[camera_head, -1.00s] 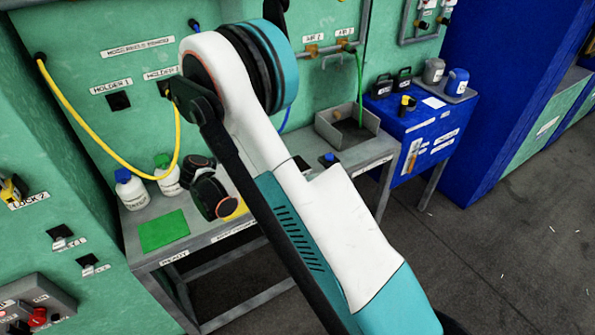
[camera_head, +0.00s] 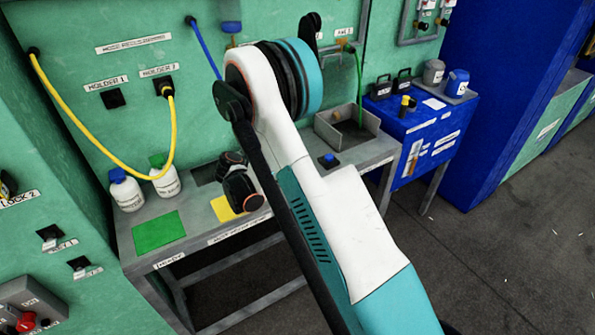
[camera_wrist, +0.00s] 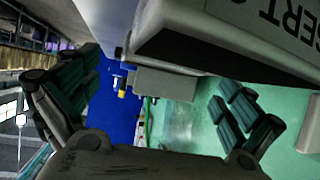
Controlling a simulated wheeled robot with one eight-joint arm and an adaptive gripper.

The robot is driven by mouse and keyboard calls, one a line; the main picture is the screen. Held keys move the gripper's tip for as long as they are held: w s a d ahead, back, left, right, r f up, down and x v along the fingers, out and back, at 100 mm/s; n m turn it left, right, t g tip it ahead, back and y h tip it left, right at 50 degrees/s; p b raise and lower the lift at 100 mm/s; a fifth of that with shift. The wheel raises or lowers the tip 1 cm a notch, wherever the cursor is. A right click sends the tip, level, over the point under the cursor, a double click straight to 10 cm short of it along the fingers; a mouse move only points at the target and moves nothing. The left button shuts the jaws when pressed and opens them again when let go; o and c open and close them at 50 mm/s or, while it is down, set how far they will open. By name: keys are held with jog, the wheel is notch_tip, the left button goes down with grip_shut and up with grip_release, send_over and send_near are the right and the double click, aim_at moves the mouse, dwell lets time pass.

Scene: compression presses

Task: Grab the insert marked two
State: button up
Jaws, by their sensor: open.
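In the wrist view a grey block (camera_wrist: 215,42) fills the upper right, very close to the camera. Its pale label (camera_wrist: 272,18) shows letters that look like part of "INSERT"; the picture edge cuts it off and I cannot read the number for certain. My gripper (camera_wrist: 153,88) is open, with one dark-green padded finger on each side and nothing held between them. The block lies above the space between the fingers; I cannot tell whether they touch. In the head view my arm covers part of the bench, and no insert can be made out.
The grey bench (camera_head: 205,235) carries white bottles (camera_head: 127,190), a green mat (camera_head: 158,231), a yellow mat (camera_head: 228,208) and a grey bin (camera_head: 350,129). A yellow hose (camera_head: 85,138) hangs on the wall. A blue cabinet (camera_head: 422,140) stands right; the floor beyond is open.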

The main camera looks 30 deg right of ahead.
jog(key=shift+x, duration=1.2)
jog(key=c, duration=1.4)
jog(key=shift+r, duration=0.15)
